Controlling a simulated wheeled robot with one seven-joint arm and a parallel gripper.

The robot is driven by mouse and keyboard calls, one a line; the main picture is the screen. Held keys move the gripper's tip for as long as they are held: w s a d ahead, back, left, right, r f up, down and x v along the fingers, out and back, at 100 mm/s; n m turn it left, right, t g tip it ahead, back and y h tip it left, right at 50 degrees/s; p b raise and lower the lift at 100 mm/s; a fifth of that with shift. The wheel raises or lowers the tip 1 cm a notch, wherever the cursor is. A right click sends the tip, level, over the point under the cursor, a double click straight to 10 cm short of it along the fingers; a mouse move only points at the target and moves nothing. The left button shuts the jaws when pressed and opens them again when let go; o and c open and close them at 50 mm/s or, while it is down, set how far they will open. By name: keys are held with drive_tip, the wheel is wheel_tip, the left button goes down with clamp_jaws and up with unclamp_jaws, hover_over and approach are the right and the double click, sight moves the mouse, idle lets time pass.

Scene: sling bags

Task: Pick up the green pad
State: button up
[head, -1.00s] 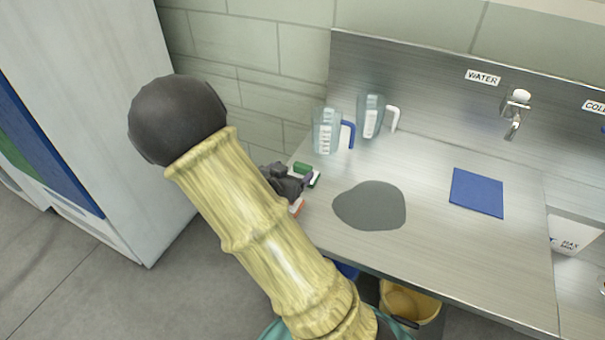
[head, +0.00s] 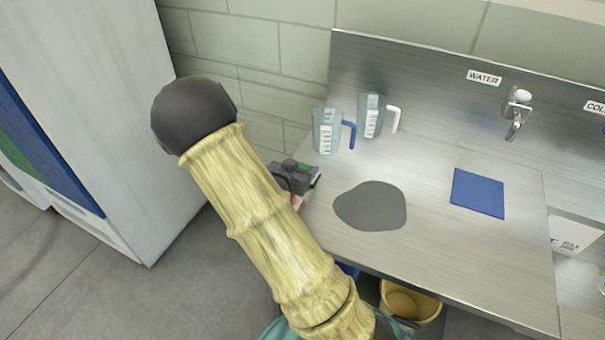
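The green pad (head: 315,181) is at the left end of the steel counter, in the head view. Only small green parts of it show; my dark gripper (head: 298,176) covers most of it. My gripper is at the pad, with its fingers over or beside it. I cannot tell whether they touch it or whether they are open or shut. A bit of something red (head: 297,201) shows just below the gripper, partly behind my arm.
Two clear jugs, one with a blue handle (head: 327,132) and one with a white handle (head: 371,117), stand behind the gripper. A grey flat patch (head: 371,206) and a blue pad (head: 478,193) lie on the counter (head: 430,235). A yellow bucket (head: 412,305) is below.

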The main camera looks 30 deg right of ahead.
drive_tip(key=shift+s, duration=0.1)
drive_tip(key=c, duration=0.6)
drive_tip(key=shift+r, duration=0.1)
drive_tip(key=shift+r, duration=0.6)
wheel_tip(320, 180, up, 9)
drive_tip(key=p, duration=0.1)
drive_tip(key=shift+f+p, duration=0.15)
drive_tip(key=shift+p, duration=0.25)
